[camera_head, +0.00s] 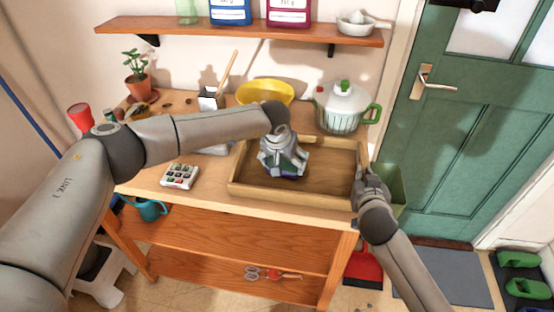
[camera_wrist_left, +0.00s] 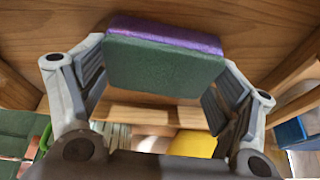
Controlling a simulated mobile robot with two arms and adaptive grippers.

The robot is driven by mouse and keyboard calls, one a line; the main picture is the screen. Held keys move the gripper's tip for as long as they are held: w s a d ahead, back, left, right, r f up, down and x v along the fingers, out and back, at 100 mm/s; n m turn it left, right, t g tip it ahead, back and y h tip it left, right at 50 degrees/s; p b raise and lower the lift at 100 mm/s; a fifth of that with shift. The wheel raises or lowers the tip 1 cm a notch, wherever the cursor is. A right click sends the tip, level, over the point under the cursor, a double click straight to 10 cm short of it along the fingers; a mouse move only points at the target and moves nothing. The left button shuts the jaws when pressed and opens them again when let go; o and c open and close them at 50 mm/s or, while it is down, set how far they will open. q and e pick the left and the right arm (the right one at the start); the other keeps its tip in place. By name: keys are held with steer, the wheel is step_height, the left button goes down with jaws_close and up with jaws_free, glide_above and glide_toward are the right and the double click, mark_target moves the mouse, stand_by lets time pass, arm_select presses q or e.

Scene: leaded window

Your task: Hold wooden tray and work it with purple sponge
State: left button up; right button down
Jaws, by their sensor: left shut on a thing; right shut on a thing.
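The wooden tray (camera_head: 245,186) lies on the workbench, a shallow box with raised walls. My left gripper (camera_head: 284,168) is inside the tray's outline, pointing down, shut on the purple sponge (camera_head: 291,177). In the left wrist view the sponge (camera_wrist_left: 165,68) shows a green pad side and a purple layer, between the two fingers, with the tray floor (camera_wrist_left: 265,22) behind it. I cannot tell whether the sponge touches the floor. My right gripper (camera_head: 368,176) is shut on the tray's right wall; its fingertips are partly hidden.
A white calculator-like device (camera_head: 180,176) lies left of the tray. A yellow bowl (camera_head: 265,92) and a white pot with green handles (camera_head: 341,107) stand behind it. A potted plant (camera_head: 138,84) is at the back left. A shelf (camera_head: 235,31) hangs above.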

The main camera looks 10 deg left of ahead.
arm_select(q)
steer(key=shift+s+d, duration=0.15)
steer(key=shift+d, duration=3.45)
arm_select(e)
steer(key=shift+a+r, duration=0.1)
arm_select(q)
steer(key=shift+a, duration=0.15)
